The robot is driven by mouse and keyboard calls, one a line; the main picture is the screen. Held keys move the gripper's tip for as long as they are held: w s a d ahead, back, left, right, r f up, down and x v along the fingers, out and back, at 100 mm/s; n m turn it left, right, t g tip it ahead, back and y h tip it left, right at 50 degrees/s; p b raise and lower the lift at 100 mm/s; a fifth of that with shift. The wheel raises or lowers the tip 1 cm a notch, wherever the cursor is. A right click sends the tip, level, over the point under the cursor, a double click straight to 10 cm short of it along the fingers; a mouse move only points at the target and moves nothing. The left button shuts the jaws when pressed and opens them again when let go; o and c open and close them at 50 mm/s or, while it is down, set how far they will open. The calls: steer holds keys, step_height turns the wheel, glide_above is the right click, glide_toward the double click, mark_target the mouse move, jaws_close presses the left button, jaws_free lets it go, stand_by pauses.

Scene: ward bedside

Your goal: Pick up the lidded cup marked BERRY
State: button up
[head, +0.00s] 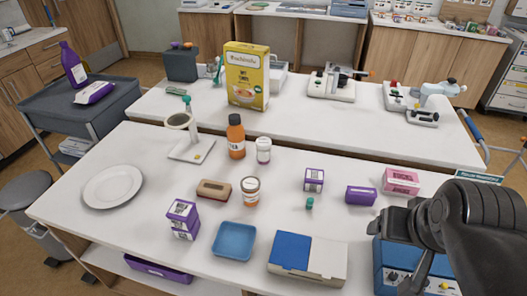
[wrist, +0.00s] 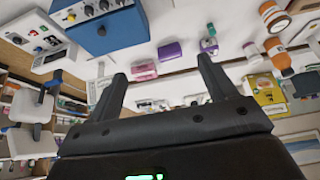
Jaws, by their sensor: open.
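No label reading BERRY is legible in either view. A small white-lidded cup or jar with a dark label (head: 264,150) stands right of the orange bottle in the head view. It seems to show near the right edge of the wrist view (wrist: 252,52). A second lidded jar with an orange-brown band (head: 251,191) stands nearer; it also shows in the wrist view (wrist: 276,17). My gripper (wrist: 161,70) is open and empty, its two fingers apart. In the head view it is at the right, above the blue device and well away from both jars.
An orange bottle (head: 236,137) stands close left of the white-lidded cup. A purple-white box (head: 314,180), green item (head: 310,203), purple box (head: 361,195) and pink box (head: 401,181) lie between the cup and my gripper. A blue device (head: 386,262) stands below it.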

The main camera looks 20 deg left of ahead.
steer(key=w+a+r+n, duration=0.2)
steer(key=w+a+n, duration=0.2)
steer(key=w+n, duration=0.65)
steer(key=n, duration=2.5)
glide_above(259, 148)
steer(key=s, duration=0.4)
step_height(259, 148, down, 17)
steer(key=shift+n, duration=0.25)
steer(key=x, duration=0.5)
steer(key=shift+w+d+f, duration=0.1)
steer(key=shift+w+f, duration=0.1)
steer(key=shift+w, duration=0.2)
steer(key=w+f, duration=0.3)
steer(key=shift+d+f, duration=0.25)
steer(key=shift+d, duration=0.15)
steer(key=shift+w+f, duration=0.35)
steer(key=shift+f, duration=0.15)
